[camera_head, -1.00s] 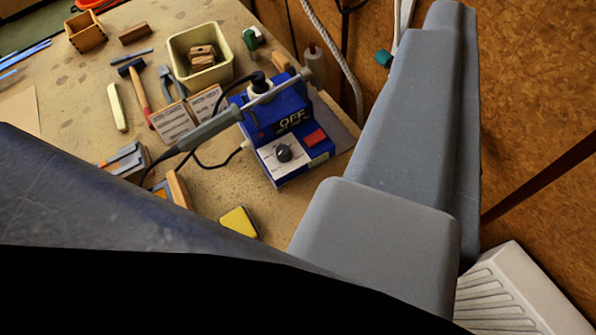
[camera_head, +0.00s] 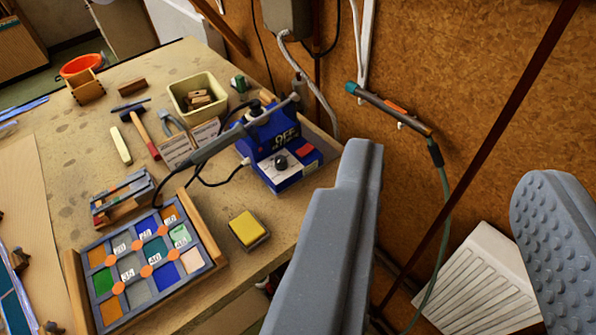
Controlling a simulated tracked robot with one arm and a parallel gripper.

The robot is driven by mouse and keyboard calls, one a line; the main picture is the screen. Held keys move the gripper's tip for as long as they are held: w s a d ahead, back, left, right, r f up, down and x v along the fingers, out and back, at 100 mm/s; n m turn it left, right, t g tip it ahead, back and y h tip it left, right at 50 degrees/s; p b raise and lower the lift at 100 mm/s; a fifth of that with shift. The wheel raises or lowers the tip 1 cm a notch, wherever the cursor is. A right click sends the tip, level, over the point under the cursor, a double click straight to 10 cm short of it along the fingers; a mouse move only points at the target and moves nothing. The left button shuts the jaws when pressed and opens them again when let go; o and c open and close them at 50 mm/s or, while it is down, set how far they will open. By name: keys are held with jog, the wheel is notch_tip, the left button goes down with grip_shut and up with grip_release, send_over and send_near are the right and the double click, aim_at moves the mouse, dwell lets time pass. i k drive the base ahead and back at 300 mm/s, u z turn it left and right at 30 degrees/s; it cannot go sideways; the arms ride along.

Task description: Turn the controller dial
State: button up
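The controller is a blue soldering station (camera_head: 285,150) marked OFF, standing near the bench's right edge. Its dial (camera_head: 281,162) is a round black knob on the white sloping front panel, beside a red switch (camera_head: 303,150). A soldering iron (camera_head: 220,143) rests across the top of the station, with a black cable. My gripper (camera_head: 450,175) is open and empty, its two grey fingers wide apart. The left finger reaches up just right of the station, and the right finger shows a bumpy pad. Neither finger visibly touches the dial.
A colour-sample panel (camera_head: 140,262) in a wooden frame and a yellow sponge (camera_head: 244,227) lie in front. A cream bin (camera_head: 194,92), hammer (camera_head: 143,133) and cards stand behind. A hanging tool (camera_head: 390,107) with a hose is on the wall; a white radiator (camera_head: 478,278) is below.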

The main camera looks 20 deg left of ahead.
aim_at(281, 163)
jog(key=u, duration=0.2)
jog(key=i, duration=0.9)
jog(key=z, duration=0.1)
